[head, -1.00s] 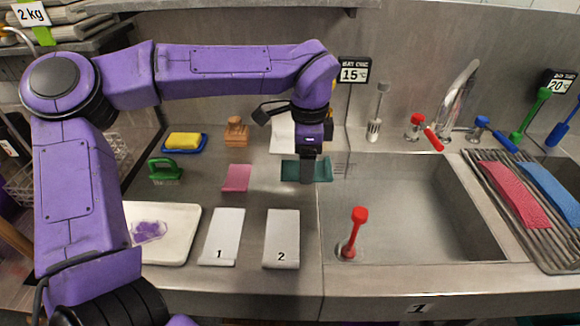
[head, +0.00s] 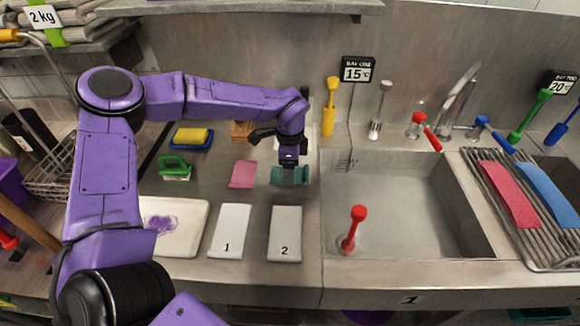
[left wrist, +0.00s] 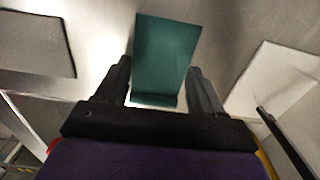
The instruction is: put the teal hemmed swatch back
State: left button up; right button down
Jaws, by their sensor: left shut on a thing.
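The teal swatch (head: 276,176) is at my left gripper (head: 289,182), over the counter just left of the sink, beside a pink swatch (head: 243,174). In the left wrist view the teal swatch (left wrist: 165,50) lies between the two fingers (left wrist: 162,88), with a folded band along its near edge. The gripper is shut on it. I cannot tell whether the swatch touches the counter. My right gripper is not in view.
White cards 1 (head: 231,232) and 2 (head: 285,235) lie in front.

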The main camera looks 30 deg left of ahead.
pick_arm(q)
jog(key=shift+f, duration=0.2)
jog(key=o, duration=1)
jog(key=shift+r, duration=0.5)
notch_tip(320, 180, up, 12)
jog(key=shift+f+b, duration=0.25)
jog(key=shift+b, duration=0.7)
